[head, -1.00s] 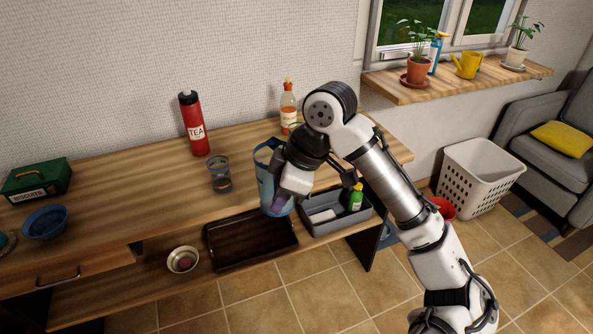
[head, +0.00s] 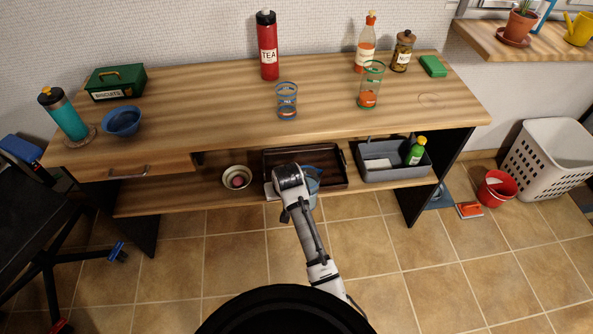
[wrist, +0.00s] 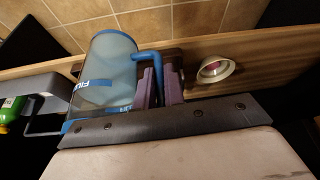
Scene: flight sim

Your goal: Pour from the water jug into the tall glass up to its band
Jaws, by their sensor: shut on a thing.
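The water jug (wrist: 103,75) is clear with a blue rim, a blue handle and a blue marked band. In the wrist view my gripper (wrist: 160,74) is shut on its handle. In the head view my gripper (head: 284,197) is low in front of the table, and the jug (head: 313,187) shows partly behind it. A tall glass with a green rim (head: 371,84) stands upright on the table at centre right, with orange near its base. A shorter glass with blue bands (head: 287,101) stands to its left. Whether the jug holds water is unclear.
On the table (head: 215,115) are a red TEA flask (head: 267,47), an orange-labelled bottle (head: 365,45), a jar (head: 402,52) and a green block (head: 433,66). The lower shelf holds a dark tray (head: 335,166), a bowl (head: 237,177) and a grey caddy (head: 385,173).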

